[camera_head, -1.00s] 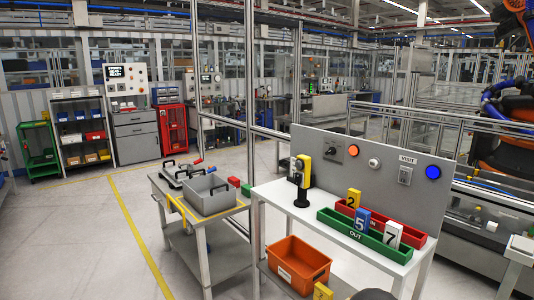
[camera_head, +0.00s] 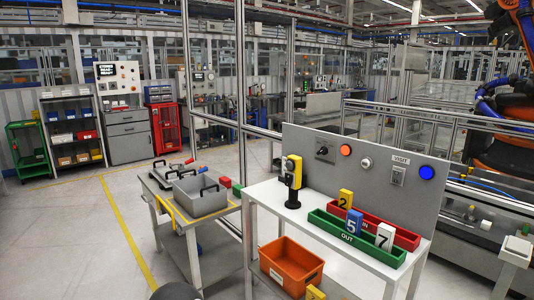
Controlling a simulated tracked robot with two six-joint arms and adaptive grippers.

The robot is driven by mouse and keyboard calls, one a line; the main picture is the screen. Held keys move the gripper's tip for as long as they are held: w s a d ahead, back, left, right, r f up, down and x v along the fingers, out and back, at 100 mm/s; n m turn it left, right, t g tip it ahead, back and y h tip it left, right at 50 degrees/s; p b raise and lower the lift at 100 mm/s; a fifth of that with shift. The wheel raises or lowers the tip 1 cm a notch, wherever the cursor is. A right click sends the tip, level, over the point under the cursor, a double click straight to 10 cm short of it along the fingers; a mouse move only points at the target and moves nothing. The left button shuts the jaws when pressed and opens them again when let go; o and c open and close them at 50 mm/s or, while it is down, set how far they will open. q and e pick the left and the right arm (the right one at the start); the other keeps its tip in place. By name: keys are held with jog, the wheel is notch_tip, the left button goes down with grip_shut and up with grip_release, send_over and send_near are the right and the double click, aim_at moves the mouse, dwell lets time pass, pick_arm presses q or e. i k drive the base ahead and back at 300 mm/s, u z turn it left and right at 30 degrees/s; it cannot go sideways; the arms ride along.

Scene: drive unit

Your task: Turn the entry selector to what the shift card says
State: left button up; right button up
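A grey upright panel (camera_head: 300,175) stands along the back of a white table. It carries a dark rotary knob (camera_head: 323,150) on a plate, which looks like the selector. Its lettering and exact pointing are too small to read. A small sign reading VISIT (camera_head: 401,160) sits above a switch plate (camera_head: 397,177) on the same panel. I cannot make out a shift card. Neither gripper is in view. A dark rounded shape shows at the bottom edge, left of centre, perhaps part of my arm.
A yellow and black device (camera_head: 291,172) stands at the table's left end. Green OUT tray (camera_head: 330,232) and red tray (camera_head: 405,239) hold numbered blocks. An orange bin (camera_head: 291,267) is below. A grey cart (camera_head: 205,217) stands left; floor farther left is clear.

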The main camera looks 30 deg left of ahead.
aim_at(324, 151)
jog(key=z, duration=0.2)
jog(key=i, duration=0.2)
jog(key=u, duration=1)
jog(key=k, duration=0.55)
jog(key=u, duration=0.5)
jog(key=i, duration=1.5)
jog(key=z, duration=0.5)
